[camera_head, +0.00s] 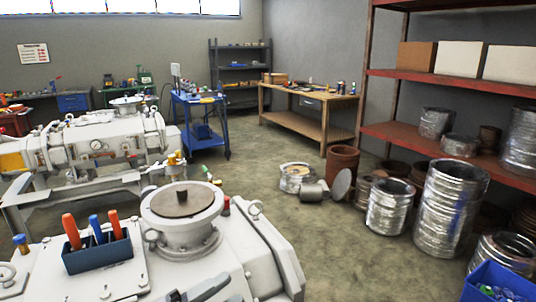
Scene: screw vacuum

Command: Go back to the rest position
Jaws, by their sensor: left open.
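A white vacuum pump (255,255) fills the lower left, with a round flange (184,200) on top under a brown disc-shaped cover. A dark blue holder (97,253) on the pump carries tools with orange and blue handles. What shows of my left gripper (190,294) is a small grey and dark part at the bottom edge, in front of the pump body. It is open, with nothing seen between its fingers, and most of it is cut off. My right gripper is not in view.
A second white machine (90,150) stands behind on the left. A blue cart (200,122) and wooden workbench (310,112) are at the back. Metal drums (450,208) and a red shelf (430,141) line the right. A blue bin (478,291) is at bottom right. The middle floor is clear.

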